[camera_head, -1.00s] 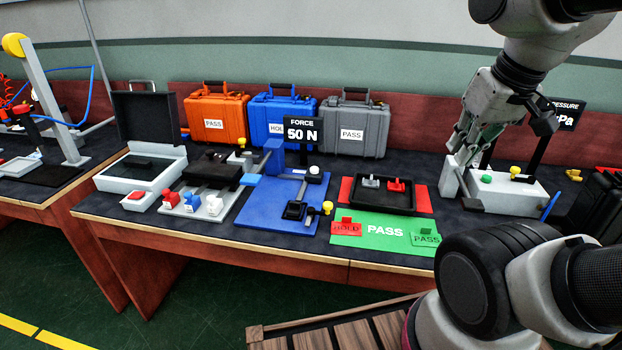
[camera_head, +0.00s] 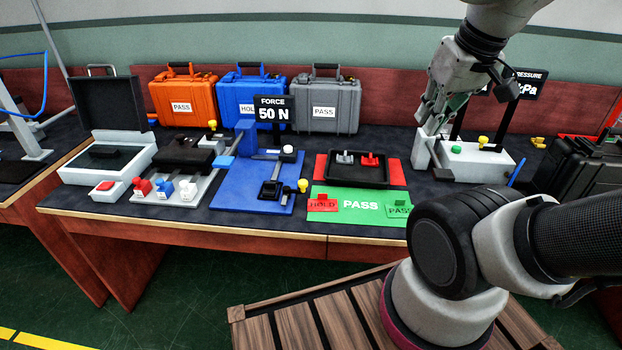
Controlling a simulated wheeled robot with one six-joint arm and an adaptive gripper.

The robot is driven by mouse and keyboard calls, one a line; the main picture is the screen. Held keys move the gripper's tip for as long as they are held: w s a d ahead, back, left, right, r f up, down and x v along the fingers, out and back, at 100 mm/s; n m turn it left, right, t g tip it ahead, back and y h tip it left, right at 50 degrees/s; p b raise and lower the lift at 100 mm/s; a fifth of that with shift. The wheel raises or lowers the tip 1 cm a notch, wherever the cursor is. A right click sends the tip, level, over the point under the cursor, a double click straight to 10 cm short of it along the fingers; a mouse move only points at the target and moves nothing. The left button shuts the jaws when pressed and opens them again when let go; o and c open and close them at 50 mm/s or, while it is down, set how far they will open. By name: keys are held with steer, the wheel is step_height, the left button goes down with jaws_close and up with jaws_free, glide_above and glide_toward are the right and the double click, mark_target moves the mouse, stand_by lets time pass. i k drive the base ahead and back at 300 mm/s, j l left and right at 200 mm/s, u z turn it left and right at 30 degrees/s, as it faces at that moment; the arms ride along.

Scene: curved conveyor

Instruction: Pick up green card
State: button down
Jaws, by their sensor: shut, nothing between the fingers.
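A small green card (camera_head: 398,210) marked PASS, with a raised tab, lies at the right end of a larger green mat (camera_head: 361,206) also marked PASS. A red card (camera_head: 322,205) marked HOLD lies at the mat's left end. My gripper (camera_head: 425,122) points down over the left end of the white pressure device, behind and to the right of the green card and apart from it. Its fingers look close together and hold nothing.
A black tray (camera_head: 358,178) with a grey and a red piece sits behind the mat. The white pressure device (camera_head: 478,160) stands right of it. A blue fixture (camera_head: 247,190) stands left. Orange (camera_head: 183,103), blue and grey cases line the back. A black case (camera_head: 580,165) is at right.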

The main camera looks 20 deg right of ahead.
mark_target(399, 210)
steer(key=z, duration=0.8)
